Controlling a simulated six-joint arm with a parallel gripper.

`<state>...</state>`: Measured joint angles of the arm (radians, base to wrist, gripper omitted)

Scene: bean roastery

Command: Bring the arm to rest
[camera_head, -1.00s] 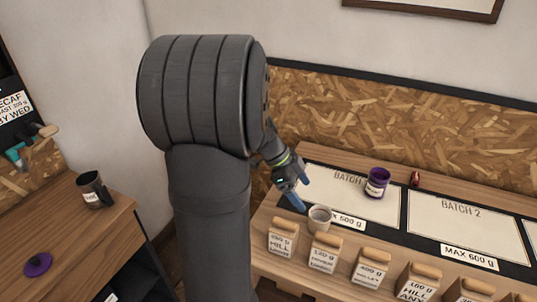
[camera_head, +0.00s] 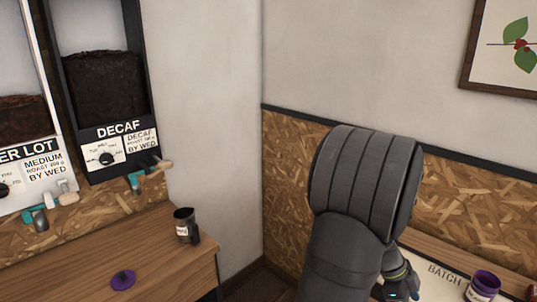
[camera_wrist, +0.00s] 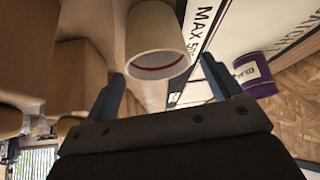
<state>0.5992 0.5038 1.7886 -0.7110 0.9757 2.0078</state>
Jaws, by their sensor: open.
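My gripper (camera_wrist: 163,80) is open in the wrist view, with its two blue-grey fingers spread apart and nothing clasped between them. A white cup with a red line inside (camera_wrist: 155,35) is just beyond the fingertips, and the wrist view does not show clearly how far. In the head view my arm stands at the right, reaching down toward the batch bench; my gripper's fingers are cut off by the bottom edge there.
A purple tin (camera_head: 483,286) stands on the Batch 1 panel (camera_head: 437,277); it also shows in the wrist view (camera_wrist: 255,77). A dark jug (camera_head: 185,226) and purple lid (camera_head: 123,280) are on the left counter (camera_head: 70,275). The decaf dispenser (camera_head: 105,90) hangs above.

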